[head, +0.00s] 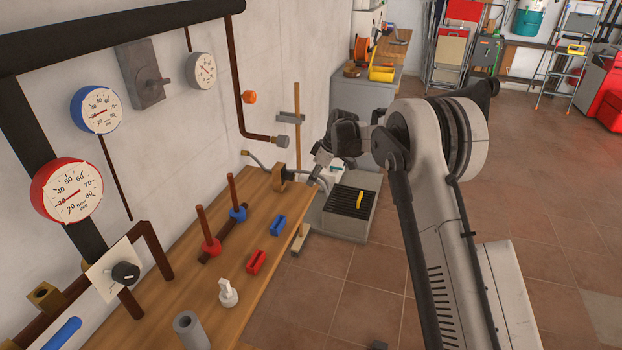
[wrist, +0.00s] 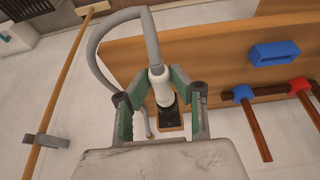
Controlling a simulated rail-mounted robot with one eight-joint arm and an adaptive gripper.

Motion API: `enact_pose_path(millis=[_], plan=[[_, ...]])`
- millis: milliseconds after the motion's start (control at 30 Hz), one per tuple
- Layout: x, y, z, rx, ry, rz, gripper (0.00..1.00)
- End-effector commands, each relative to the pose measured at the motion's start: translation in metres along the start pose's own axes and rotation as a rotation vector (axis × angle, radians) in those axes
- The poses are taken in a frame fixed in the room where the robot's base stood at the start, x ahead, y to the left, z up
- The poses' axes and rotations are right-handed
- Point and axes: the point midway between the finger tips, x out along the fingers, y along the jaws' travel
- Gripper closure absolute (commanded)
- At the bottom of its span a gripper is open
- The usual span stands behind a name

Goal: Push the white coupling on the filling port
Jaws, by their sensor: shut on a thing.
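My gripper (wrist: 159,80) has its green-padded fingers on both sides of the white coupling (wrist: 160,90), which sits on the end of a grey hose (wrist: 107,57). The hose arches up and to the left from the coupling. A dark piece in a brown block (wrist: 170,122) shows just past the coupling; I cannot tell whether they touch. In the head view my gripper (head: 322,158) is beyond the far end of the wooden bench, and the coupling is mostly hidden there. A brown pipe ends in a grey fitting (head: 283,141) on the wall; I cannot tell if it is the filling port.
The wooden bench (head: 185,295) holds a brown block (head: 279,179), a red block (head: 256,262), a blue block (head: 278,225) and red and blue valves. A wooden post (head: 297,122) stands beside my gripper. A grey box with a dark grille (head: 345,224) is below.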

Motion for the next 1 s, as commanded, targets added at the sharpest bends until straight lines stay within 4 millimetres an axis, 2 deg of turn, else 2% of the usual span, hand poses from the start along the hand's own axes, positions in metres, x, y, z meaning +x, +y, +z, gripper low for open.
enact_pose_path(millis=[1000], plan=[[-0.013,0.000,0.032,0.000,0.000,0.000,1.00]])
